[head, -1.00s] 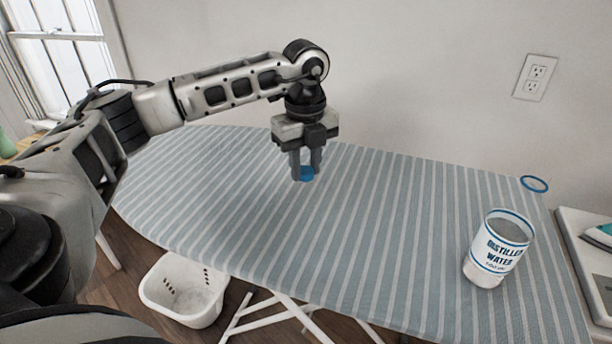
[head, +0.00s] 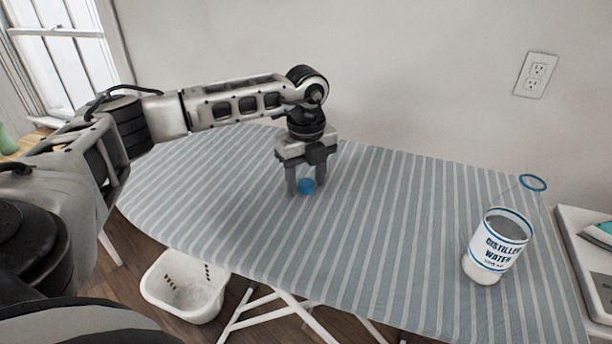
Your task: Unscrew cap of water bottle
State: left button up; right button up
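The water bottle (head: 492,254) stands at the right end of the ironing board, with a white label reading "DISTILLED WATER". A blue ring (head: 533,183) shows above it, seemingly the rim of a clear, hardly visible upper part, and no cap sits on it. A small blue cap (head: 307,186) is at the middle of the board, apart from the bottle, and appears to rest on the cloth. My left gripper (head: 306,182) points down over the cap with its fingers spread on either side, showing gaps. My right gripper is out of view.
The striped ironing board (head: 400,220) is clear between cap and bottle. An iron (head: 600,232) sits on a pale surface at the far right. A white basket (head: 185,290) stands on the floor below. A wall with an outlet (head: 535,75) is behind.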

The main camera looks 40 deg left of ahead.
aim_at(306, 183)
pick_arm(q)
notch_tip(306, 183, up, 12)
jog(key=shift+r+b, duration=0.25)
jog(key=shift+b, duration=0.05)
dwell(0.3)
